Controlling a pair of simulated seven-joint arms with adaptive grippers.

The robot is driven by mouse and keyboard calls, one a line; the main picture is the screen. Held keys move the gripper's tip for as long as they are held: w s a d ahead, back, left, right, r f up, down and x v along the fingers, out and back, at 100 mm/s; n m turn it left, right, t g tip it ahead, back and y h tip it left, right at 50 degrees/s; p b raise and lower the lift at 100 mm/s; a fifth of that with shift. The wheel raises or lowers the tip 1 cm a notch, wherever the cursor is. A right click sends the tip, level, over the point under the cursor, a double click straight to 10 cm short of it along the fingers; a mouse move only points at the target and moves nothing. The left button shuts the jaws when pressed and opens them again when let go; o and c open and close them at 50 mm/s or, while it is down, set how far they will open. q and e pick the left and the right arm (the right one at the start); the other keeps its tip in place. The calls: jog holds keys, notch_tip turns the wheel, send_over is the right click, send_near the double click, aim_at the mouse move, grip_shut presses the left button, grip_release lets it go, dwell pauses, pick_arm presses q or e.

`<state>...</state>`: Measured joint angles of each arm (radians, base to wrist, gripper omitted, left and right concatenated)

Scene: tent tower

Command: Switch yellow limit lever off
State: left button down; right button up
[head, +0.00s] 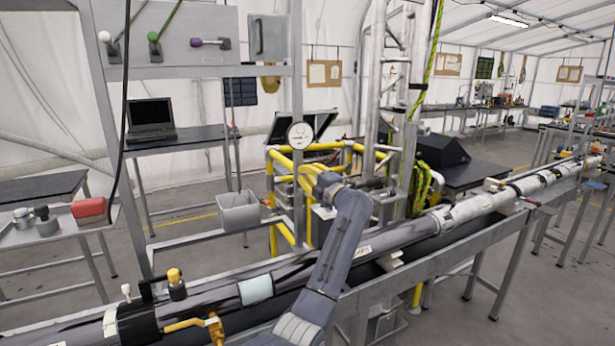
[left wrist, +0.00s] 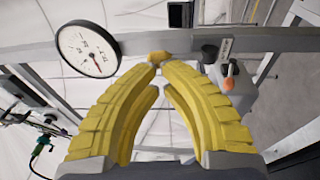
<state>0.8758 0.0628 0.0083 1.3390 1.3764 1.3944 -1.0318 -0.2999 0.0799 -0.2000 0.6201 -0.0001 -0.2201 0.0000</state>
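In the left wrist view a small yellow knob-like piece (left wrist: 158,56) sits at a grey beam, right at the tips of my left gripper (left wrist: 159,68). It may be the yellow limit lever; its shaft and position are hidden by the fingers. The two yellow fingers converge with a narrow gap between the tips, and I cannot tell whether they grip the piece. In the head view my left gripper (head: 318,183) is among yellow rails, below a round white gauge (head: 300,135). The lever cannot be made out there. My right gripper is not in view.
The gauge (left wrist: 89,49) is left of the fingers and an orange-knobbed lever (left wrist: 229,83) is to the right. A long pipe (head: 410,233) runs below my left arm. A yellow-topped fitting (head: 175,282) stands at front left. A grey bin (head: 239,212) hangs left of the rails.

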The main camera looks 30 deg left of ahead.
dwell(0.3)
pick_arm(q)
jog(key=shift+w+a+r+h, duration=0.15)
jog(key=shift+w+a+h, duration=0.05)
jog(key=shift+a, duration=0.2)
jog(key=shift+w+a+r+h, duration=0.15)
jog(key=shift+w+a+h, duration=0.05)
jog(key=shift+a, duration=0.2)
